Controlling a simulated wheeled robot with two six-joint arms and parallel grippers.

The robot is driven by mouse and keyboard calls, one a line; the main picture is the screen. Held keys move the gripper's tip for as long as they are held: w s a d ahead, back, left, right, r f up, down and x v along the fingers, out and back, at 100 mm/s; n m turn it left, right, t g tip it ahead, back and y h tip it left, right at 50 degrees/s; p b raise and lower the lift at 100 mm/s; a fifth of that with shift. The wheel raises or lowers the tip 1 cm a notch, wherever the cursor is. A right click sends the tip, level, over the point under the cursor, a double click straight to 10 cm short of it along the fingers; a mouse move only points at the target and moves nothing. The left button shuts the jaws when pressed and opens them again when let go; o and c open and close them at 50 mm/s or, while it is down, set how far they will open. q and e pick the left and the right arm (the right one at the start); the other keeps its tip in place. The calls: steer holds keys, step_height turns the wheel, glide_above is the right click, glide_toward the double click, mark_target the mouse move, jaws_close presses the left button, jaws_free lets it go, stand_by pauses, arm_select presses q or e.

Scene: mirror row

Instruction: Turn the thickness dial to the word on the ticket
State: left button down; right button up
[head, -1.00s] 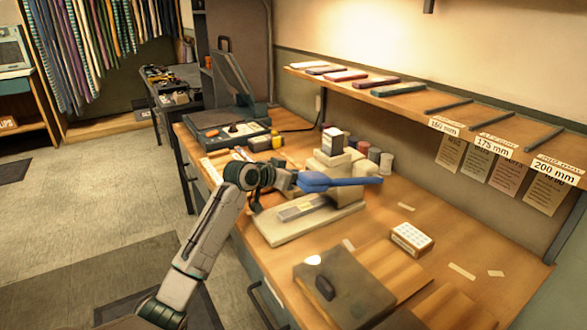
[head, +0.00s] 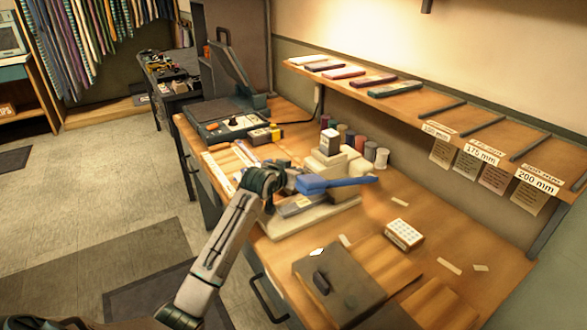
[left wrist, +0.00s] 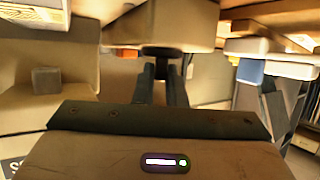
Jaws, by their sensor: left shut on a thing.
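My left gripper (left wrist: 162,88) is at the front side of a beige machine (head: 325,162) with a blue arm (head: 345,184). In the left wrist view its dark fingers are close together on a small dark knob-like part (left wrist: 162,66) under a beige block (left wrist: 162,22). I cannot make out markings or a word on this part. In the head view the fingertips are hidden among the wrist and the blue arm. I cannot identify a readable ticket. My right gripper is not in view.
A press with an open lid (head: 236,75) stands farther back on the bench. A small white box (head: 404,235) and a dark flat case (head: 340,285) lie nearer. A shelf (head: 400,92) with thickness-labelled slots runs along the wall. Floor at left is open.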

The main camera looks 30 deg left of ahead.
arm_select(q)
steer(key=shift+f, duration=0.1)
stand_by(0.3)
steer(key=c, duration=1.5)
jaws_free()
steer(key=shift+s, duration=0.1)
steer(key=v, duration=1)
steer(key=shift+s+r, duration=0.3)
